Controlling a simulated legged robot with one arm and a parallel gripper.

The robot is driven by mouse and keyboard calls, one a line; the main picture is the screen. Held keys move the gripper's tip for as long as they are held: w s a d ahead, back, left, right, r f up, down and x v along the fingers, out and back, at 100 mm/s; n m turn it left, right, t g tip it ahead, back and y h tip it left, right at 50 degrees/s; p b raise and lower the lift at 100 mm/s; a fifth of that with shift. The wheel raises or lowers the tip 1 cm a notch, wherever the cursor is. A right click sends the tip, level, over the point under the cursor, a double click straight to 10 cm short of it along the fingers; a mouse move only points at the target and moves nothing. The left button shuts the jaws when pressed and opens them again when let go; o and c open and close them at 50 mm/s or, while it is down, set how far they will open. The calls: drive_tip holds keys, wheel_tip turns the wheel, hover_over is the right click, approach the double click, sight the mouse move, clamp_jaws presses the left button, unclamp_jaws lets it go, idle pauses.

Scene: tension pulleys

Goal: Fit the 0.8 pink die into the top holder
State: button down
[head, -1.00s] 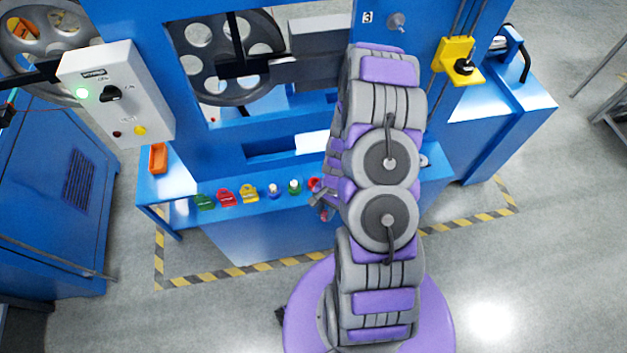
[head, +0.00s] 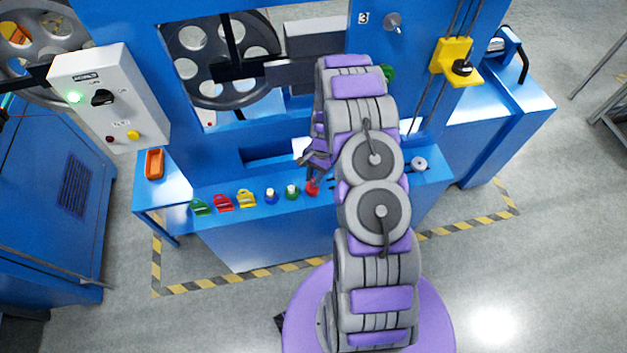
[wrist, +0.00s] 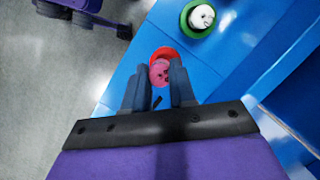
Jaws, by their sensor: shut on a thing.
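The pink die (wrist: 159,72) is a small round pink piece between my fingertips in the wrist view. My gripper (wrist: 160,82) is shut on it, one dark finger on each side. A red round piece (wrist: 163,53) shows just behind the die; I cannot tell whether they touch. In the head view my gripper (head: 316,165) is low over the front ledge, at the red piece (head: 313,188), and the die is hard to make out there. I cannot tell which part is the top holder; my arm covers some of the machine front.
On the blue ledge stand a green-based piece with a pale top (head: 292,192), a blue one (head: 270,195) and yellow (head: 246,198), red (head: 223,203) and green (head: 201,207) pieces. A yellow bracket (head: 455,62) is at the upper right. A control box (head: 108,95) is at the left.

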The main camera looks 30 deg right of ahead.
sight(314, 177)
drive_tip(key=shift+w, duration=0.3)
wheel_tip(314, 177, down, 4)
drive_tip(key=shift+r+b, duration=0.15)
drive_tip(key=shift+b, duration=0.25)
drive_tip(key=c, duration=0.9)
unclamp_jaws()
drive_tip(key=shift+r, duration=0.1)
